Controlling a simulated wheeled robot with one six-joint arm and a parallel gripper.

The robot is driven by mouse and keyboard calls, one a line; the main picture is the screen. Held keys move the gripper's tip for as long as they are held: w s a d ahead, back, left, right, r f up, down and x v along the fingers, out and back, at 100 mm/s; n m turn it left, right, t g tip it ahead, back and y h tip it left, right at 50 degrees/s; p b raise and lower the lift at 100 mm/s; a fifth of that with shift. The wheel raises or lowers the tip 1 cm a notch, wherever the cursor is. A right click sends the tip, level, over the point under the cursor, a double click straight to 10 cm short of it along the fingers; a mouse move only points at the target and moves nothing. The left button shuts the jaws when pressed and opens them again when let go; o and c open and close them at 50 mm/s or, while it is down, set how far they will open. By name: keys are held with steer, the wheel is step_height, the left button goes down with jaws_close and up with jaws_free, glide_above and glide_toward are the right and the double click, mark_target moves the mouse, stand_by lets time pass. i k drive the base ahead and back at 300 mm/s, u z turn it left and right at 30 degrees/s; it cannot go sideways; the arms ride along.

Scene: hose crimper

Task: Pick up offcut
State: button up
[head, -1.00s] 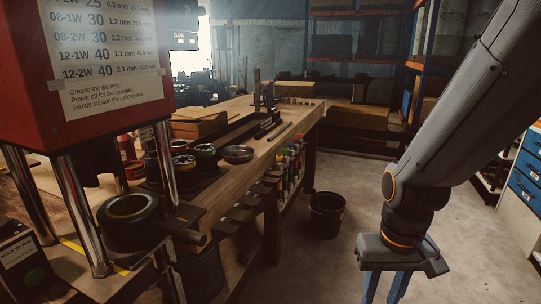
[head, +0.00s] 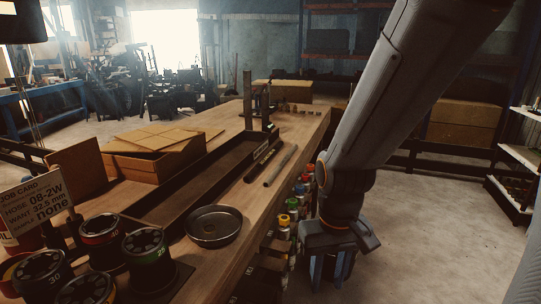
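A slim grey rod-like piece (head: 280,166), which may be the offcut, lies on the wooden bench top near its right edge. A shorter dark piece (head: 262,157) lies just left of it, beside a long dark tray; I cannot tell for sure which one is the offcut. My gripper (head: 329,272) hangs pointing down, to the right of the bench edge in the picture and nearer to me than both pieces. Its two blue fingers are apart with nothing seen between them. The fingertips are partly dim against the floor.
A round metal dish (head: 213,227) sits on the near bench. Numbered die holders (head: 147,258) and a job card (head: 36,205) stand at the left. Coloured bottles (head: 293,204) line the bench side. Floor at right is clear.

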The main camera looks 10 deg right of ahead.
mark_target(266, 184)
steer(key=z, duration=0.35)
steer(key=k, duration=0.25)
steer(key=z, duration=3.2)
steer(key=i, duration=0.1)
steer(key=u, duration=2.05)
steer(key=i, duration=0.65)
steer(key=u, duration=0.8)
steer(key=i, duration=0.6)
steer(key=u, duration=0.75)
